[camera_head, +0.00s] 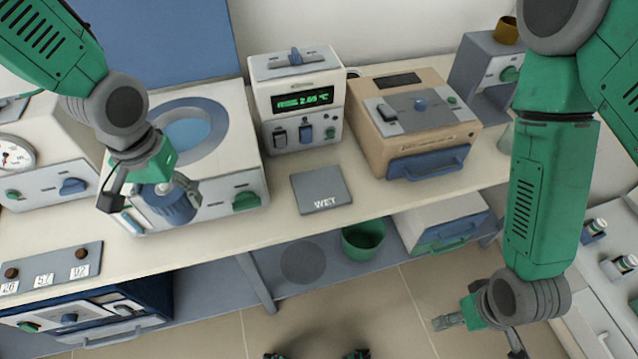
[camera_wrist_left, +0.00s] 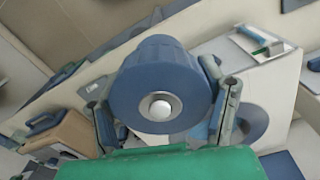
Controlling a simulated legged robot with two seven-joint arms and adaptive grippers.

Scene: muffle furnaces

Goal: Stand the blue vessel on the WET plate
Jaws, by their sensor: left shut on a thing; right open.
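The blue vessel (camera_head: 168,203) is held by my left gripper (camera_head: 150,200) in front of the white unit with a round blue-rimmed opening. In the left wrist view the blue vessel (camera_wrist_left: 160,85) sits between the two fingers of the left gripper (camera_wrist_left: 165,110), with a pale round spot at its centre. The WET plate (camera_head: 321,190) is a flat grey square on the bench, to the right of the vessel, and it is bare. My right gripper (camera_head: 480,325) is at the lower right, out over the floor, open and empty, away from the bench.
The white unit (camera_head: 235,165) stands left of the plate. A white box with a green display (camera_head: 300,101) and a tan furnace (camera_head: 415,125) stand behind the plate. A green bin (camera_head: 363,240) is on the lower shelf. The bench around the plate is clear.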

